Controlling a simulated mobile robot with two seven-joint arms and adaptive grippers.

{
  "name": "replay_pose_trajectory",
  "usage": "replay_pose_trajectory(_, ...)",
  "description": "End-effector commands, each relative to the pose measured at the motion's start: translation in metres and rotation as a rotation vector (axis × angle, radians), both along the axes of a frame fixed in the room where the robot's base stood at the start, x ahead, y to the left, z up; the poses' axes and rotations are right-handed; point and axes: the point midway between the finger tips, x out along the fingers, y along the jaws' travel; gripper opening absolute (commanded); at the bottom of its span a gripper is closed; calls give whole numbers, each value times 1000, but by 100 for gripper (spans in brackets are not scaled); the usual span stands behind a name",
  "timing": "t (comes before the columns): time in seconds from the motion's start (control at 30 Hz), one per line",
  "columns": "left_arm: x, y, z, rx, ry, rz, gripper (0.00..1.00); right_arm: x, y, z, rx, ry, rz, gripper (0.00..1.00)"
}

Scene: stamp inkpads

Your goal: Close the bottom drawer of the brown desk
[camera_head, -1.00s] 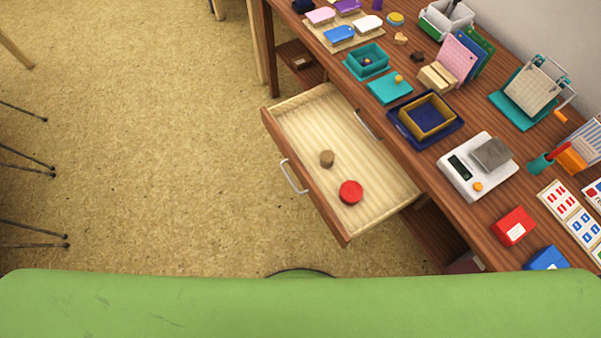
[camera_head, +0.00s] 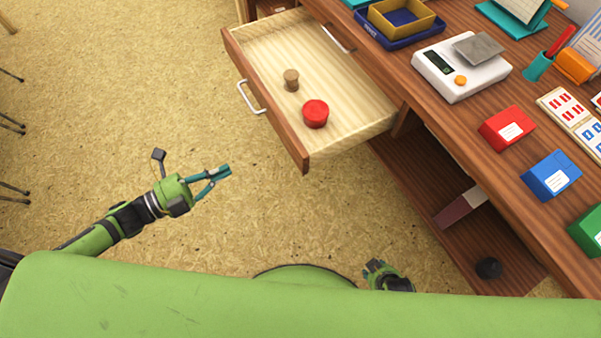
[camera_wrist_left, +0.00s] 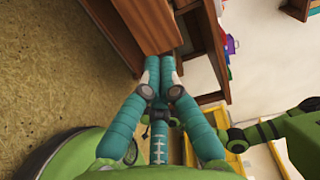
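The brown desk (camera_head: 425,122) runs diagonally along the right in the head view. Its drawer is pulled out, with a brown front (camera_head: 262,98), a pale wooden inside (camera_head: 335,75) and a silver handle (camera_head: 250,97). A brown cylinder (camera_head: 291,80) and a red round piece (camera_head: 315,113) lie in it. My left gripper (camera_head: 226,171) is in front of the drawer, apart from it, below the handle in the picture. Its fingers meet at the tips, empty, also in the left wrist view (camera_wrist_left: 159,80). My right gripper (camera_head: 374,268) shows only partly at the bottom.
On the desk are a white scale (camera_head: 460,70), a red box (camera_head: 507,128) and a blue box (camera_head: 551,175). The floor left of the drawer is clear.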

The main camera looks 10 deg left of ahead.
Motion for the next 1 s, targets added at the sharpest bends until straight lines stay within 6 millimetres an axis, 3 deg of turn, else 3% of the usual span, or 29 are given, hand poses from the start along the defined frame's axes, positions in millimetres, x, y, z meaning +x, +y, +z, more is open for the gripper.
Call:
replay_pose_trajectory(0.17,-2,-12,8,3,-50,-49,0,5,1,-1,1,-8,0,41)
replay_pose_trajectory(0.7,57,-98,9,1,-46,-43,0,4,0,-1,1,-9,0,41)
replay_pose_trajectory(1.0,73,-120,7,4,-43,-41,0,4,0,-1,1,-13,1,41)
